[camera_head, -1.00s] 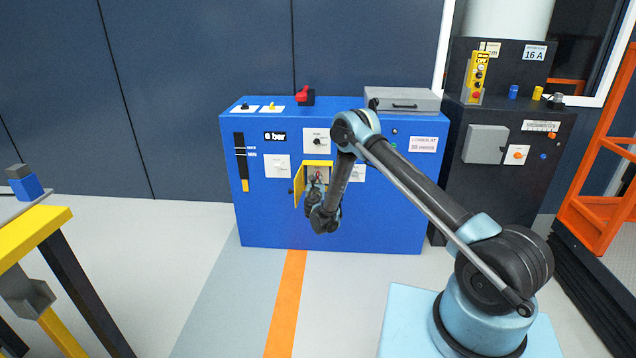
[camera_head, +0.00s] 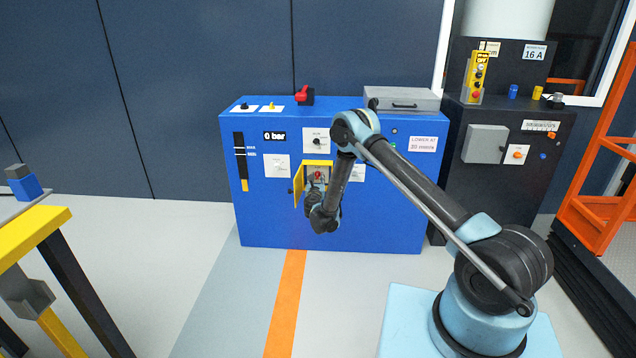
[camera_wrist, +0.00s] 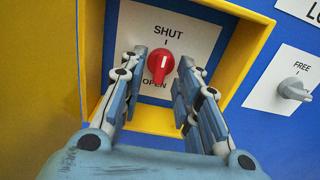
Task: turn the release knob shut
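The plate is inside a yellow-framed recess (camera_wrist: 248,50) in the blue cabinet. My gripper (camera_wrist: 162,72) is open, with one finger on each side of the knob and gaps visible between fingers and knob. In the head view my gripper (camera_head: 316,186) is at the recess, and the small red knob (camera_head: 318,174) shows just above it.
The yellow door (camera_head: 298,186) of the recess stands open on the left. A grey knob (camera_wrist: 295,89) marked FREE is on the plate to the right. The blue cabinet (camera_head: 380,225) carries a display (camera_head: 274,135) reading 0 bar. The floor in front is clear.

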